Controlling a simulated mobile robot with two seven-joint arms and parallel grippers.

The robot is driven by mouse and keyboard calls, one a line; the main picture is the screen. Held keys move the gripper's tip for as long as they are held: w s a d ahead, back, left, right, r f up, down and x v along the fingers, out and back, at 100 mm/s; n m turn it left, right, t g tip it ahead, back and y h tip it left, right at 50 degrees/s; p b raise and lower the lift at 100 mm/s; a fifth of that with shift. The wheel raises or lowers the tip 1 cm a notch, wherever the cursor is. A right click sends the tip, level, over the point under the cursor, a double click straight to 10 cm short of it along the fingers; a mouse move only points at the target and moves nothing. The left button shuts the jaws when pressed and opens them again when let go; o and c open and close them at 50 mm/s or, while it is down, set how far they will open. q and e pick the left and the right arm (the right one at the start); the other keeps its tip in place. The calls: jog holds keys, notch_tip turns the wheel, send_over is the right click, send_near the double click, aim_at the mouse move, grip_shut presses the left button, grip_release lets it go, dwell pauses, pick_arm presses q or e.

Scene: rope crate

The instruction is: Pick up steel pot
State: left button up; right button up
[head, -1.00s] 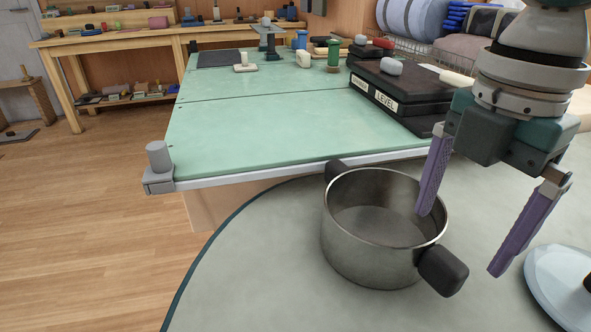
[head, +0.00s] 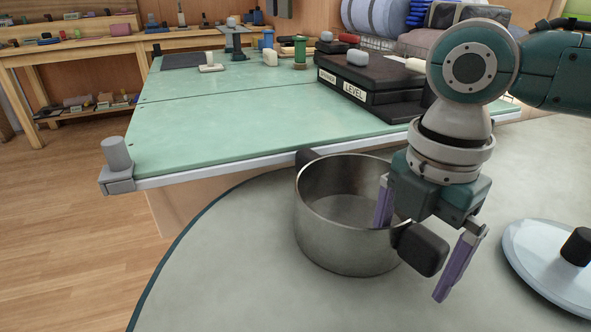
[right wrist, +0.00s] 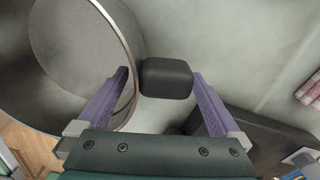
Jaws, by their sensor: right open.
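The steel pot (head: 335,240) stands upright on the round grey table, open at the top and looking empty. It has a black handle at the far left and another black handle (head: 422,250) at the near right. My right gripper (head: 412,250) is open over the near handle, with one purple finger inside the pot's rim and the other outside. In the right wrist view the handle (right wrist: 167,78) sits between the two fingertips, and the pot (right wrist: 80,60) is at left. I cannot tell whether the fingers touch it. My left gripper is not in view.
A pale blue lid (head: 540,262) with a black knob lies to the right on the round table (head: 230,275). A green workbench (head: 230,125) adjoins behind, with black LEVEL boxes (head: 365,85) on it. The table's left front is clear.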

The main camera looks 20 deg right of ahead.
jog(key=shift+r, duration=0.1)
grip_shut()
dwell(0.6)
